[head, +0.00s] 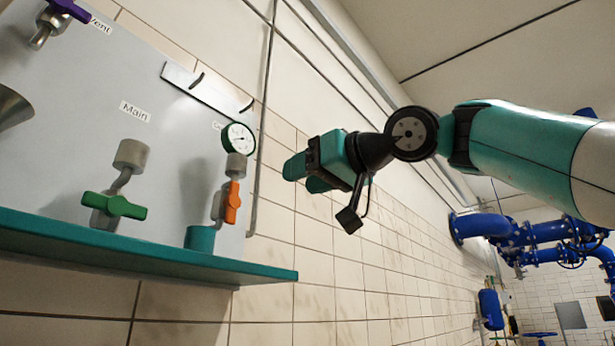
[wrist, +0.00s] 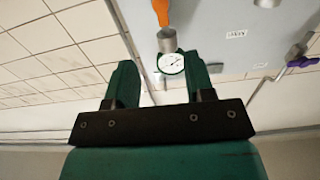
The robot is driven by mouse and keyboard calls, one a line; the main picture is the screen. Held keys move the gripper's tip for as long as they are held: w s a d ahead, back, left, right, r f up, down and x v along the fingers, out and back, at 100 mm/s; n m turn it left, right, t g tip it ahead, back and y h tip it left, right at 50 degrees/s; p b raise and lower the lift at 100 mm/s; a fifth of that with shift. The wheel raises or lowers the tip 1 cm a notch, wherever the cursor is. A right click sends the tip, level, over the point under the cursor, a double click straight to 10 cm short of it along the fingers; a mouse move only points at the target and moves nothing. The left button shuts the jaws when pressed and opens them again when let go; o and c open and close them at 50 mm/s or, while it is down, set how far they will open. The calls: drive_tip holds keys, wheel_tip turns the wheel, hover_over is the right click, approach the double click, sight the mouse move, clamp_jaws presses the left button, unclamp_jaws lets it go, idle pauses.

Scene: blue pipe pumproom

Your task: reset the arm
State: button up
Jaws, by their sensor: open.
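My gripper (head: 301,175) is in the middle of the head view, held in the air in front of the tiled wall, to the right of the grey panel. Its teal fingers point left, toward the panel. In the wrist view my gripper (wrist: 160,82) is open, with nothing held between the fingers. A round gauge (wrist: 171,63) appears between the fingertips there, beyond them. The same gauge (head: 238,138) is on the panel in the head view, apart from my gripper.
The grey panel (head: 75,75) carries a green-handled valve (head: 114,206), an orange-handled valve (head: 232,203) and a purple-handled valve (head: 70,10). A teal shelf (head: 150,256) juts out below it. Blue pipes (head: 530,234) stand far right. The air around my gripper looks clear.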

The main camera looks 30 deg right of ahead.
drive_tip(key=shift+w+f, duration=0.1)
drive_tip(key=w+a+f+g, duration=0.1)
drive_tip(key=a+f+g, duration=0.15)
drive_tip(key=f, duration=0.75)
drive_tip(key=w+a+f+g, duration=0.1)
drive_tip(key=a+f+g, duration=0.15)
drive_tip(key=f, duration=0.65)
drive_tip(key=a+f+g, duration=0.2)
drive_tip(key=f+g, duration=0.2)
drive_tip(key=f, duration=0.6)
drive_tip(key=s+a+f+n+g, duration=0.1)
drive_tip(key=s+f+g, duration=0.3)
drive_tip(key=s+f, duration=0.4)
drive_tip(key=s+a+f+n+g+h, duration=0.1)
drive_tip(key=s+f+g, duration=0.3)
drive_tip(key=s+f, duration=0.4)
wheel_tip(320, 180, down, 7)
drive_tip(key=shift+s+a+r+n, duration=0.1)
drive_tip(key=shift+s+a+n, duration=0.2)
drive_tip(key=shift+a+n, duration=0.45)
